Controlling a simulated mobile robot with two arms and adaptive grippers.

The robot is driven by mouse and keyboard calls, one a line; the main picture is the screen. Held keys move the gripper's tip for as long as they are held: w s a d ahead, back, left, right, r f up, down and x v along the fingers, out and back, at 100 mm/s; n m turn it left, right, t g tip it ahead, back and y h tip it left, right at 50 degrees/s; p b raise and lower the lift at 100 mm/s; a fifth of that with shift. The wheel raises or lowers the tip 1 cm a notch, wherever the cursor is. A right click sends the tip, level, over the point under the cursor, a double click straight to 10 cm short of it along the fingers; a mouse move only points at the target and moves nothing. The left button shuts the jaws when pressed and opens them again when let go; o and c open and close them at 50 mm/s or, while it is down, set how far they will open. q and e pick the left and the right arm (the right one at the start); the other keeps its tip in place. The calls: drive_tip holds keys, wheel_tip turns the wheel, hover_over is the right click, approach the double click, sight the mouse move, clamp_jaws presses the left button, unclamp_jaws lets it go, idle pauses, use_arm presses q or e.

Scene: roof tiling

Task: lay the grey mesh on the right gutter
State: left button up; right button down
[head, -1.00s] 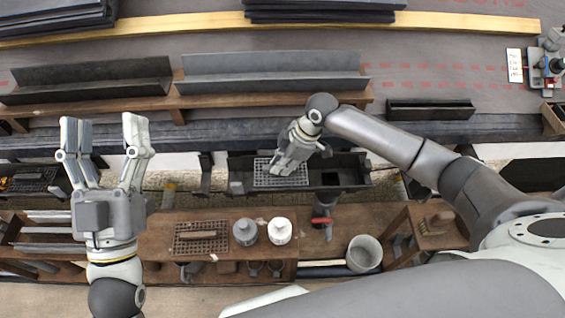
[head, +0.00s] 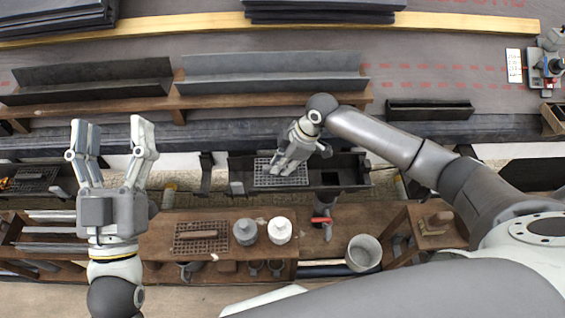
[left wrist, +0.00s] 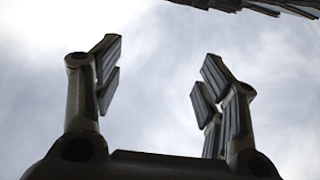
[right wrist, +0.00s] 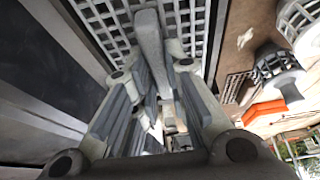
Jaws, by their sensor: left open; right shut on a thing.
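The grey mesh (head: 268,180) lies level at the right gutter (head: 345,177), over the left part of its dark trough. I cannot tell whether it rests fully on the rims. My right gripper (head: 287,168) is over the mesh, shut on its upright grey grip (right wrist: 149,40), and hides part of it. The mesh grid (right wrist: 100,20) also shows in the right wrist view. My left gripper (head: 113,150) is open, empty and raised above the left side of the bench. In the left wrist view its spread fingers (left wrist: 150,85) have only sky between them.
A red-marked downpipe (head: 322,220) hangs under the gutter. Another gutter with a mesh (head: 35,180) is at left.

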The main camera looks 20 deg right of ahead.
use_arm(q)
drive_tip(key=shift+w+f+g, duration=0.2)
drive_tip(key=shift+f+g, duration=0.1)
drive_tip(key=shift+f, duration=0.05)
drive_tip(key=shift+w+f, duration=0.1)
drive_tip(key=shift+f, duration=0.1)
drive_tip(key=shift+w+f+g, duration=0.15)
drive_tip(key=shift+f+g, duration=0.2)
drive_tip(key=shift+g, duration=0.05)
idle(0.6)
drive_tip(key=shift+w+a+f+g+y+p, duration=0.15)
drive_tip(key=shift+f+g+y+p, duration=0.2)
drive_tip(key=shift+f+y, duration=0.25)
drive_tip(key=shift+w+f+g, duration=0.25)
drive_tip(key=shift+f+g, duration=0.2)
drive_tip(key=shift+f, duration=0.25)
drive_tip(key=shift+f, duration=0.15)
idle(0.7)
drive_tip(key=shift+f+g+p, duration=0.35)
drive_tip(key=shift+f+g, duration=0.05)
drive_tip(key=shift+f, duration=0.15)
drive_tip(key=shift+w+a+f+g+y, duration=0.15)
drive_tip(key=shift+f+g+y, duration=0.15)
drive_tip(key=shift+f+g, duration=0.5)
use_arm(e)
drive_tip(key=shift+f, duration=0.1)
use_arm(q)
drive_tip(key=shift+f, duration=0.4)
